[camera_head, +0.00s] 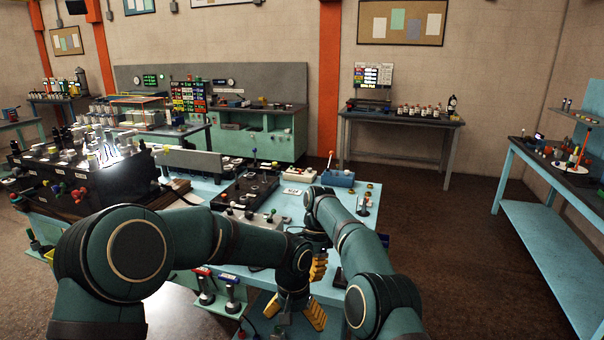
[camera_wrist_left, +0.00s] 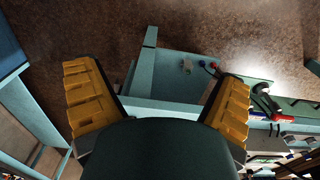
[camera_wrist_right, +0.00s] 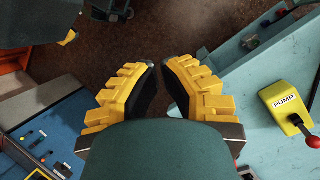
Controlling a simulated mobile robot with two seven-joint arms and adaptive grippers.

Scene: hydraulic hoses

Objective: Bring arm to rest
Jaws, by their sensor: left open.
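My left gripper (camera_head: 295,309) hangs low in front of the blue workbench (camera_head: 205,188), fingers pointing down. In the left wrist view its yellow fingers are wide apart with nothing between them (camera_wrist_left: 158,78). My right gripper (camera_head: 319,267) is just above and behind it, largely hidden by the arms. In the right wrist view its fingertips (camera_wrist_right: 163,64) are close together with a narrow empty gap, so I cannot tell whether it counts as open or shut. Neither gripper holds anything.
A yellow pump handle (camera_wrist_right: 287,107) is right of my right gripper. A black valve block (camera_head: 246,187) and blue box (camera_head: 337,178) stand on the bench. Red and blue handled parts (camera_head: 231,285) are near my left forearm. Floor (camera_head: 450,240) to the right is clear.

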